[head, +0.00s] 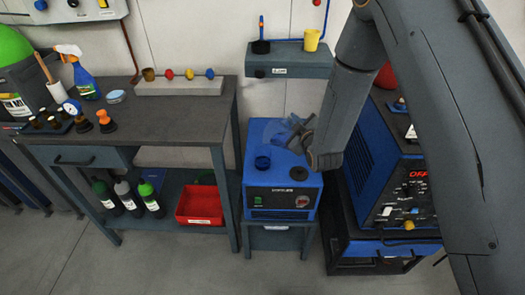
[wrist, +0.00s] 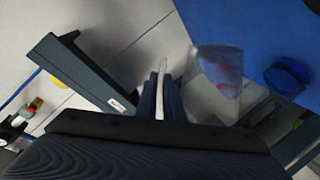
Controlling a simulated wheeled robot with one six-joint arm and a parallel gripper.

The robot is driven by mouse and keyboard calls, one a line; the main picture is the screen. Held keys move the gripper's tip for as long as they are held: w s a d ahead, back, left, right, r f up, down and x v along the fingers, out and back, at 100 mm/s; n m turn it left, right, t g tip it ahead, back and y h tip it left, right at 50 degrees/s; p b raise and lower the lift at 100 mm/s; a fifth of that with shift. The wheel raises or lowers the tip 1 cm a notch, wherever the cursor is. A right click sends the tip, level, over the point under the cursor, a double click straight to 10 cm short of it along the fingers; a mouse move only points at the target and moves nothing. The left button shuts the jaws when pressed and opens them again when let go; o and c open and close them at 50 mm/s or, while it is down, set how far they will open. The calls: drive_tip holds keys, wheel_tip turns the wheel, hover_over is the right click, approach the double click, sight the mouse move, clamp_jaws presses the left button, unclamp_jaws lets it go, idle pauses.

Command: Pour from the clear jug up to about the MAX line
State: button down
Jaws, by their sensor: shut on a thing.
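My gripper (head: 297,133) is shut on the clear jug (head: 268,131), above the back of the blue cooler unit (head: 284,203). The jug is faint and see-through in the head view. In the wrist view my gripper's fingers (wrist: 162,95) close on a thin pale part, seemingly the handle, and the jug (wrist: 217,85) hangs to their right. The round filler opening (head: 262,163) is on the unit's top, below and in front of the jug, and shows at right in the wrist view (wrist: 288,78). No stream shows. I cannot make out a MAX line or liquid level.
A dark cap (head: 299,173) lies on the unit's top, right of the opening. The welder (head: 395,185) stands close at right, the workbench (head: 150,120) at left.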

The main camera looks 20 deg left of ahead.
sight(289, 117)
drive_tip(key=shift+s+a+r, duration=0.15)
drive_tip(key=shift+r, duration=0.3)
drive_tip(key=shift+s+a+r+n+p, duration=0.15)
drive_tip(key=shift+a+r+n+p, duration=0.1)
drive_tip(key=shift+r+n+p, duration=0.25)
drive_tip(key=shift+s+a+f+n+t, duration=0.1)
drive_tip(key=shift+s+a+n+t, duration=0.25)
drive_tip(key=shift+n, duration=0.25)
idle(0.4)
drive_tip(key=shift+w+d, duration=0.1)
drive_tip(key=shift+w, duration=0.05)
drive_tip(key=shift+w+d, duration=0.25)
idle(1.0)
drive_tip(key=shift+s+a+r+n+t+h, duration=0.35)
drive_tip(key=shift+a+r+n, duration=0.1)
drive_tip(key=shift+n, duration=0.25)
idle(2.6)
